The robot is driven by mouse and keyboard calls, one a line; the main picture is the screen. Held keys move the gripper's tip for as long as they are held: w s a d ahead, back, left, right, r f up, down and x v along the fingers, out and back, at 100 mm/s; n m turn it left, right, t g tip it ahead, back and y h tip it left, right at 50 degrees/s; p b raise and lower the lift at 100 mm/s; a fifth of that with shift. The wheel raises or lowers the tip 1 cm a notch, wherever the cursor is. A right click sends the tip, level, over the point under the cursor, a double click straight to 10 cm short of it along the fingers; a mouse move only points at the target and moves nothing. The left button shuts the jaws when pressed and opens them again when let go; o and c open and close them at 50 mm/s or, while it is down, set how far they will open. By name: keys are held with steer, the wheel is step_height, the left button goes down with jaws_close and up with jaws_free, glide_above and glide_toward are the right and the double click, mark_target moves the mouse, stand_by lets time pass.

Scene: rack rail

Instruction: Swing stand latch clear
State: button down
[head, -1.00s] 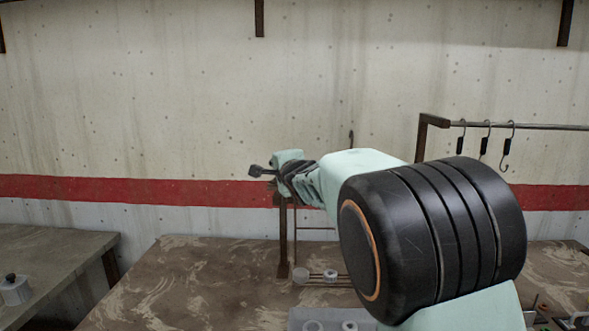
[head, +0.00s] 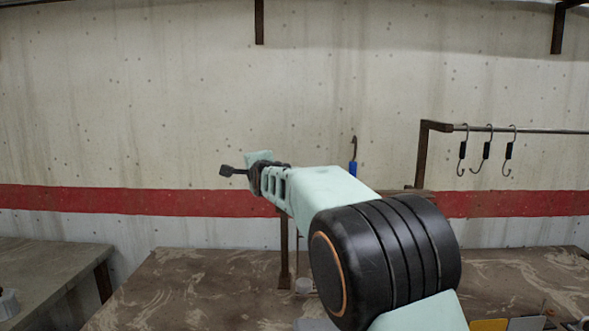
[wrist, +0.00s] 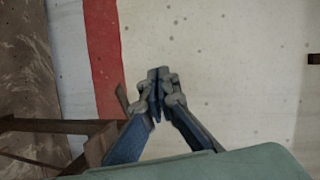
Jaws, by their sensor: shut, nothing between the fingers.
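The brown stand shows in the head view as an upright post (head: 284,250) behind my arm, with its top mostly hidden. In the wrist view its brown bars (wrist: 60,126) lie at the lower left. A small brown tab (wrist: 122,98) sticks out from them, beside my fingers; it may be the latch, but I cannot tell for certain. My gripper (wrist: 158,76) is shut and empty, its fingertips together in front of the wall. In the head view it is the small dark end (head: 227,170) pointing left, beyond the post. I cannot tell whether it touches the tab.
A blue-handled hook (head: 353,165) stands up behind my arm. A rail (head: 550,131) with three hanging hooks is at the right. The brown table (head: 190,285) is bare at its left. Another table (head: 50,265) is at the far left.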

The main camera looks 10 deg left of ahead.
steer(key=shift+w+a+p, duration=0.55)
steer(key=shift+w+a, duration=0.05)
steer(key=shift+w, duration=0.15)
stand_by(1.0)
